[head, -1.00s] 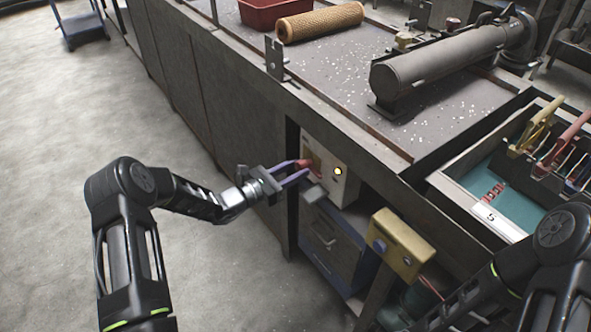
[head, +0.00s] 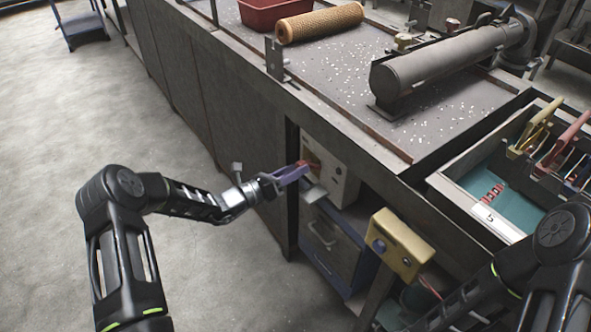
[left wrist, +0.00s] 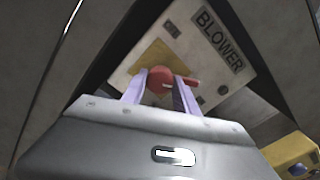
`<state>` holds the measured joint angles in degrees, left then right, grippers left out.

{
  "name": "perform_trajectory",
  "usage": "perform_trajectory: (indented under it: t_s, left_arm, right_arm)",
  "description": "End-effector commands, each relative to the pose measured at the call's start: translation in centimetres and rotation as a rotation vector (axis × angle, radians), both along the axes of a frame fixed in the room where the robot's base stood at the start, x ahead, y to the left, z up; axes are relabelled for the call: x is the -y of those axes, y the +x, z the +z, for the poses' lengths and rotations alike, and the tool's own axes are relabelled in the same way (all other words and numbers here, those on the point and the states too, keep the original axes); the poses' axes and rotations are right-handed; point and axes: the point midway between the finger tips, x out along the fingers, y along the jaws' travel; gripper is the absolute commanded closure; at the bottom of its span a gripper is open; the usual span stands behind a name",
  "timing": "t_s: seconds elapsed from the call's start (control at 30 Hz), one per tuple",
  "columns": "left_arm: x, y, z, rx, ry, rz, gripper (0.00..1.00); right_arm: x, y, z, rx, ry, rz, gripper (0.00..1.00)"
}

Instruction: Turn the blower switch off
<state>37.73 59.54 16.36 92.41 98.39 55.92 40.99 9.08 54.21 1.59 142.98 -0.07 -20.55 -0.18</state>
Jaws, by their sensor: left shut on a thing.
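The blower switch is a red rotary knob (left wrist: 160,80) on a yellow plate on the pale control box (head: 338,180), under the table's edge. The box carries a BLOWER label (left wrist: 218,40). My left gripper (head: 303,169) is shut on the red knob, one purple finger on each side of it in the left wrist view (left wrist: 161,84). The knob's narrow end points right in that view. The small round lamp (head: 338,171) on the box looks dark. In the head view, the gripper hides most of the knob. My right gripper is out of view.
A yellow box with a dark button (head: 400,246) stands on a post right of the control box. A drawer cabinet (head: 335,240) sits below. The table above holds a mesh roll (head: 320,22), a red bin (head: 268,14) and a grey cylinder (head: 440,62). Open floor lies left.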

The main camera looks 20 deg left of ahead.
Motion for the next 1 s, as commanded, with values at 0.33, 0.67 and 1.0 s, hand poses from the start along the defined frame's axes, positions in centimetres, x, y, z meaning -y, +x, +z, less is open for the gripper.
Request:
perform_trajectory:
  t_s: [0.33, 0.67, 1.0]
  left_arm:
    - [-0.1, 0.0, 0.0, -0.210, -0.253, 0.002, 1.00]
    - [-0.1, 0.0, 0.0, -0.409, -0.494, 0.003, 1.00]
    - [-0.2, 0.0, 0.0, -0.586, -0.707, 0.003, 1.00]
  right_arm:
    - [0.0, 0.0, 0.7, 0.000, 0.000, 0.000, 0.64]
    - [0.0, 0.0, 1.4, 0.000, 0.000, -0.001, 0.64]
    - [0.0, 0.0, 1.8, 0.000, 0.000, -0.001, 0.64]
